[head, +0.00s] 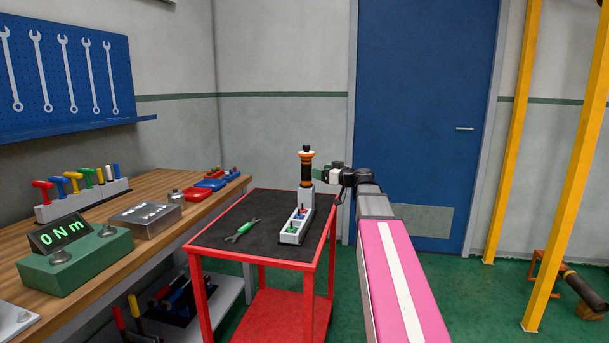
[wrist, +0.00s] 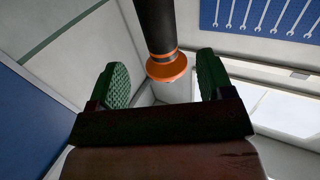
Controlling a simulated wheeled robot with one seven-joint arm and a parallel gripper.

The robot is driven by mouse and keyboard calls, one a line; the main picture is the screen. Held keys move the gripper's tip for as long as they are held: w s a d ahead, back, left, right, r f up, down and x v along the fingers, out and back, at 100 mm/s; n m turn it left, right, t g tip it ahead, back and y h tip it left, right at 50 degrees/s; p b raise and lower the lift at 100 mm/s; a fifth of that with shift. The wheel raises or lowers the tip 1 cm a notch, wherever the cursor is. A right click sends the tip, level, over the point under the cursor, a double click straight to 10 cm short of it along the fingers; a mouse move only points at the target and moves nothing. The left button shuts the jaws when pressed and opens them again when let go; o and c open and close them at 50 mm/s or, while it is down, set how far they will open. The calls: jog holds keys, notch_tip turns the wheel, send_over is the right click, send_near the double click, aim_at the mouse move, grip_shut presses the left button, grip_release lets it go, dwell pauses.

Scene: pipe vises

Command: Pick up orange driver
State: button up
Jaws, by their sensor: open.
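The orange driver (head: 306,168), black with orange bands, stands upright in the tall end of a grey holder (head: 290,238) on the cart. My gripper (head: 329,166) is just right of the driver's upper part in the head view. In the wrist view, its two green-padded fingers (wrist: 162,80) are spread wide. The driver (wrist: 155,25) appears in the picture between and beyond them, its orange collar level with the pads. The gripper is open and holds nothing. I cannot tell whether the driver is within the fingers' reach.
The holder also carries small red and blue drivers. A wrench with a green middle (head: 243,230) lies on the red cart's black top (head: 217,233). A wooden workbench (head: 160,223) with tools and a torque display (head: 62,233) stands at left. A blue door is behind.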

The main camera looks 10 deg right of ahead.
aim_at(306, 167)
jog(key=x, duration=0.8)
jog(key=shift+w+a, duration=0.1)
jog(key=shift+w, duration=0.1)
jog(key=c, duration=1.3)
jog(key=shift+r, duration=0.1)
notch_tip(306, 167, up, 16)
jog(key=shift+r, duration=0.9)
